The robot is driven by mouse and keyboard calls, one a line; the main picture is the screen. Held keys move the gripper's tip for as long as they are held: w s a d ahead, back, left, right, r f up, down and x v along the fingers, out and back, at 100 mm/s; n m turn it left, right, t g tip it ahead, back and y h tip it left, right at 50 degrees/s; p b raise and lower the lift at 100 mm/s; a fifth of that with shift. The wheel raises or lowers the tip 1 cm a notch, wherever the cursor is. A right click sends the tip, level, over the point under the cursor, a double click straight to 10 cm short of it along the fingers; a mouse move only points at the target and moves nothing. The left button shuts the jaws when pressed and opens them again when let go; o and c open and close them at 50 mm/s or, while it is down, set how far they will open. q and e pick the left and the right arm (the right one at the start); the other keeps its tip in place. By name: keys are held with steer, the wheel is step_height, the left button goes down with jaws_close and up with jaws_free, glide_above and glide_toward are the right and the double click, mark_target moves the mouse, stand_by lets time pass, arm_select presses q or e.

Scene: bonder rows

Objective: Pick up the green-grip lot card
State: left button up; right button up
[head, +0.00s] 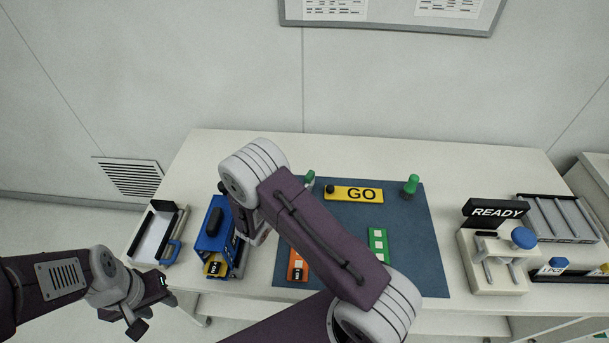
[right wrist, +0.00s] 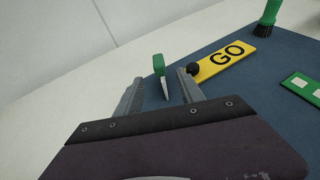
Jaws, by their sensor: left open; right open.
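The green-grip lot card appears to be the upright piece with a green grip (right wrist: 158,64) and a thin pale part below it. In the right wrist view it stands beyond and between the two fingers of my right gripper (right wrist: 160,84), which is open and empty. In the head view its green top (head: 310,176) shows just past my right arm, which hides the rest of it and most of that gripper. My left gripper (head: 153,311) is open and empty at the lower left, off the table's front edge.
A blue mat (head: 405,265) holds a yellow GO plate (head: 354,194) with a black knob, a green-handled brush (head: 410,186), a green strip (head: 378,242) and an orange strip (head: 297,267). A blue holder (head: 213,231) and white tray (head: 155,236) stand left; the READY device (head: 495,250) stands right.

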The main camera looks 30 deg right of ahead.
mark_target(307, 181)
steer(key=x, duration=0.4)
steer(key=shift+w+a+f+p, duration=0.2)
steer(key=shift+w+p, duration=0.1)
steer(key=shift+p, duration=0.1)
steer(key=shift+d, duration=0.3)
steer(key=x, duration=0.2)
steer(key=p+x, duration=0.1)
steer(key=x, duration=0.1)
steer(key=shift+s+d+f, duration=0.1)
steer(key=shift+s, duration=0.15)
steer(key=shift+w+d+f, duration=0.2)
steer(key=shift+w+f, duration=0.05)
steer(key=shift+w, duration=0.1)
arm_select(q)
steer(key=shift+w+a+r, duration=0.1)
steer(key=shift+w+r, duration=0.05)
steer(key=shift+r, duration=0.4)
steer(key=shift+w+a+r, duration=0.1)
steer(key=shift+w+r, duration=0.05)
steer(key=shift+r, duration=0.35)
arm_select(e)
steer(key=shift+s+r, duration=0.1)
steer(key=shift+s, duration=0.05)
jaws_close()
